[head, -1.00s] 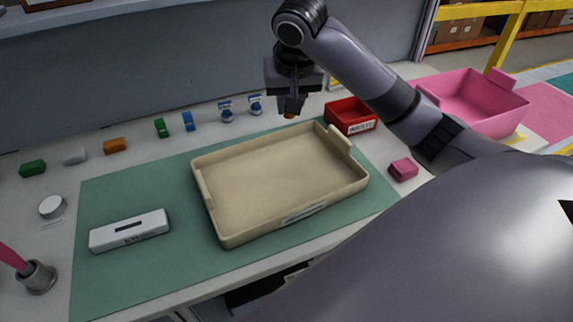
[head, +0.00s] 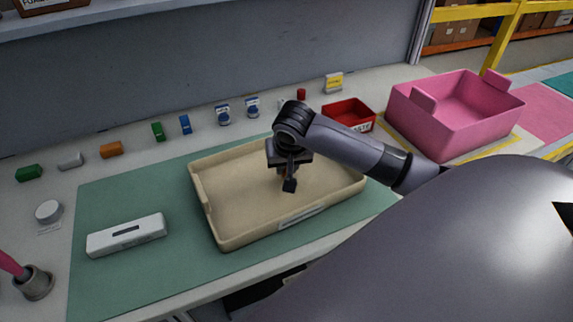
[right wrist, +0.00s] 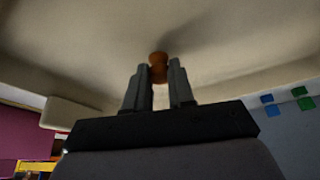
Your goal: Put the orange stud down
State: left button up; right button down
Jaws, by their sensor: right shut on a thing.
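My right gripper (head: 289,184) is over the beige tray (head: 220,235), pointing down inside its outline. In the right wrist view its two fingers are shut on the orange stud (right wrist: 158,66), a small waisted piece held at the fingertips. The tray floor (right wrist: 95,45) fills the background behind the stud. I cannot tell whether the stud touches the floor. In the head view the stud is mostly hidden by the gripper. The left gripper is not in view.
The tray stands on a green mat (head: 110,255) with a white labelled case (head: 127,236). Several small blocks, including an orange one (head: 111,149), line the back. A red bin (head: 349,114) and a large pink bin (head: 450,130) stand right. A grey cup (head: 35,283) is front left.

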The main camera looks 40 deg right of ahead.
jog(key=shift+f, duration=0.2)
jog(key=shift+f, duration=0.35)
jog(key=c, duration=1)
grip_release()
jog(key=shift+o, duration=0.2)
jog(key=shift+r, duration=0.1)
jog(key=shift+r, duration=0.3)
jog(key=v, duration=1.2)
